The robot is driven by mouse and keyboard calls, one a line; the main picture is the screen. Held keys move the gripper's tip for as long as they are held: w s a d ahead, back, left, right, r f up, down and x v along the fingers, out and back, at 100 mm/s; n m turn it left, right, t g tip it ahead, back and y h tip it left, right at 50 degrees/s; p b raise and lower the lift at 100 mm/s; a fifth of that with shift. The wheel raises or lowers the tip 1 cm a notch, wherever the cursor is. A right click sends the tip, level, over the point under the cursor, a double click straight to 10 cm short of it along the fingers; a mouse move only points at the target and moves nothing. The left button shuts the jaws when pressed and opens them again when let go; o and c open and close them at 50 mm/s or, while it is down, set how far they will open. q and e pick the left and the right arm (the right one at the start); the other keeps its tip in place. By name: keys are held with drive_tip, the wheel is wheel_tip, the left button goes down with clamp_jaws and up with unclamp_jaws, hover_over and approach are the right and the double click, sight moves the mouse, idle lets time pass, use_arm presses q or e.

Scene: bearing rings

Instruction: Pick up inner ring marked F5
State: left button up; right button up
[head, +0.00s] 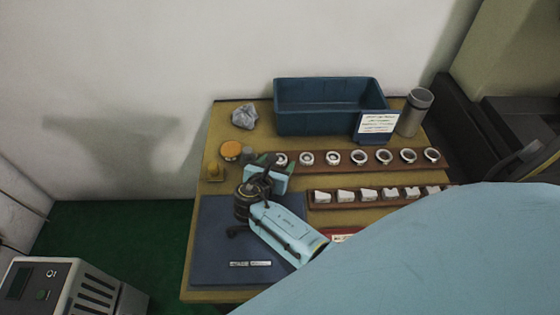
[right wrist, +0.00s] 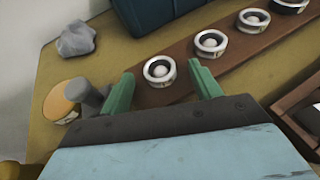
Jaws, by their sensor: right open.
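Several silver rings stand in a row on a long brown wooden rack. No F5 mark can be read on any of them, so I cannot tell which ring is F5. In the right wrist view, the nearest ring (right wrist: 160,71) lies between the spread green fingers of my open right gripper (right wrist: 161,68), with gaps at both sides. Further rings (right wrist: 210,42) follow up the rack to the right. In the head view, my right gripper (head: 266,163) is at the left end of the ring rack (head: 345,168), beside the leftmost ring (head: 281,158). My left gripper is not in view.
A blue bin (head: 320,105) with a label stands behind the rack, beside a grey metal cup (head: 414,112). A second rack (head: 350,206) with white-topped blocks is in front. A crumpled grey lump (head: 245,116) and an orange-lidded round item (head: 231,150) lie left. A blue mat (head: 212,250) covers the front left.

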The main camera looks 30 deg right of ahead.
drive_tip(key=c, duration=1.1)
